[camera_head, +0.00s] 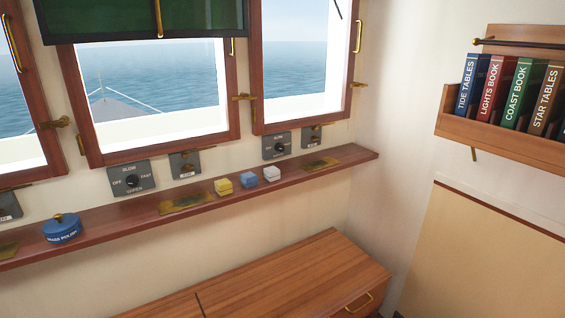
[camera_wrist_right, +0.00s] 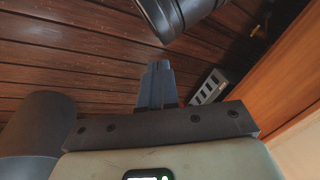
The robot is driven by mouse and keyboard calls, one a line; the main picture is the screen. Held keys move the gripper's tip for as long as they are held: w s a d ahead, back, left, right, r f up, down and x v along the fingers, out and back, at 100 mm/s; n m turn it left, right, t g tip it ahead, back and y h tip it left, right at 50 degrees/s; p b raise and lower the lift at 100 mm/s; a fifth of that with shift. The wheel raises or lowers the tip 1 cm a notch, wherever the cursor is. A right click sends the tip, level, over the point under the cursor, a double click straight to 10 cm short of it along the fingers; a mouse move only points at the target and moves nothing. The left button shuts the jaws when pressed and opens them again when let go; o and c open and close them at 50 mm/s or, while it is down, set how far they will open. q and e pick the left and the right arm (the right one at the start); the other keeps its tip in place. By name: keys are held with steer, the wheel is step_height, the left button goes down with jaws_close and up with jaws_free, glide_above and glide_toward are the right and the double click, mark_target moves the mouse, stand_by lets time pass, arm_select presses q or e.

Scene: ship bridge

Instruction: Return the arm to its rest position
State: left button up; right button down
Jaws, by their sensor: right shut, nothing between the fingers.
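My right gripper (camera_wrist_right: 157,84) shows in the right wrist view, with its dark fingers together and nothing between them. It points toward a dark plank floor (camera_wrist_right: 60,50). A black rounded part of my own body is at the top of that view, just beyond the fingertips, and another is at the lower left. Neither of my arms shows in the head view, and my left gripper is in no view.
A wooden shelf (camera_head: 120,219) under the windows holds a blue tin (camera_head: 62,230) and yellow (camera_head: 223,186), blue (camera_head: 248,180) and white (camera_head: 272,174) blocks. A wooden cabinet (camera_head: 270,275) stands below. A book rack (camera_head: 500,133) hangs at right. An orange-brown wooden panel (camera_wrist_right: 285,85) is right of my gripper.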

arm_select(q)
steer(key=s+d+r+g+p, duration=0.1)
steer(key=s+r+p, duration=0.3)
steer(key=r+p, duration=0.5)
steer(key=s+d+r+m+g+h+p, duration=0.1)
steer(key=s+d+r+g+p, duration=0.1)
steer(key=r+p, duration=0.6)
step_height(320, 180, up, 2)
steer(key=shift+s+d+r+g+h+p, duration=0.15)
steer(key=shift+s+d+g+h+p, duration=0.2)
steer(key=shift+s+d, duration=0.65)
arm_select(e)
steer(key=s+a+r+g, duration=0.1)
steer(key=s+r, duration=0.1)
steer(key=r, duration=0.4)
steer(key=s+a+r+g+y, duration=0.1)
steer(key=s+a+r, duration=0.1)
steer(key=r, duration=0.5)
steer(key=s+a+r+g, duration=0.1)
steer(key=s+r, duration=0.3)
steer(key=r, duration=0.2)
steer(key=shift+s+a+r+n+g+y, duration=0.2)
steer(key=shift+s+a+n+g+y, duration=0.1)
steer(key=shift+n, duration=0.1)
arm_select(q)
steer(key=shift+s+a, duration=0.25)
